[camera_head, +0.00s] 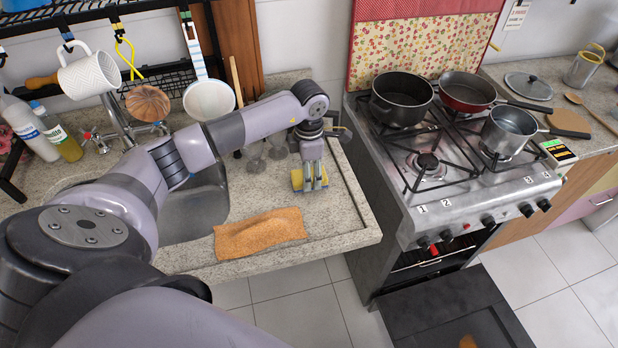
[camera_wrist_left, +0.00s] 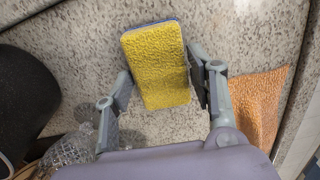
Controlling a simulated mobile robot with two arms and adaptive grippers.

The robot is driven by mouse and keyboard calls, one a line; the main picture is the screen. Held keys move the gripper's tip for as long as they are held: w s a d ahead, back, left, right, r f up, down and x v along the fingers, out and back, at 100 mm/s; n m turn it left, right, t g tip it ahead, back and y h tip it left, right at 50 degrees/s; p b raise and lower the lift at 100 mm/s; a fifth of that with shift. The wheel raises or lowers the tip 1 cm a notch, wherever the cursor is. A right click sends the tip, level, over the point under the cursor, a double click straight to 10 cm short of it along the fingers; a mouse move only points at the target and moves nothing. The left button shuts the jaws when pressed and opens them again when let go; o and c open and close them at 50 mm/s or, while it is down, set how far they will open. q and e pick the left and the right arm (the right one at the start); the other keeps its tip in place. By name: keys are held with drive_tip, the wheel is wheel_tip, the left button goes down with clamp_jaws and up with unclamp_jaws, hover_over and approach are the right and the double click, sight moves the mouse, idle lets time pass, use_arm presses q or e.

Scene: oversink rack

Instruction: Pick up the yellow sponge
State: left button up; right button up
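The yellow sponge (camera_head: 297,181) lies on the stone countertop near its front right corner. In the left wrist view the sponge (camera_wrist_left: 156,66) shows its rough yellow face, with a thin blue edge along the far end. My left gripper (camera_head: 314,186) points down at the sponge and partly hides it in the head view. In the left wrist view the left gripper (camera_wrist_left: 160,82) is open, with one finger on each side of the sponge. A narrow gap shows between each finger and the sponge. My right gripper is in neither view.
An orange cloth (camera_head: 260,234) lies in front of the sponge. Upturned glasses (camera_head: 277,146) stand behind it, beside the sink (camera_head: 196,208). The stove (camera_head: 455,190) with pots stands to the right across a gap. A rack (camera_head: 90,12) with hanging mugs is above.

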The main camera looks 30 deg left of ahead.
use_arm(q)
drive_tip(key=c, duration=0.4)
drive_tip(key=shift+r, duration=0.15)
drive_tip(key=shift+c, duration=0.2)
drive_tip(key=shift+r, duration=0.25)
wheel_tip(320, 180, up, 19)
drive_tip(key=b, duration=0.3)
drive_tip(key=shift+r, duration=0.15)
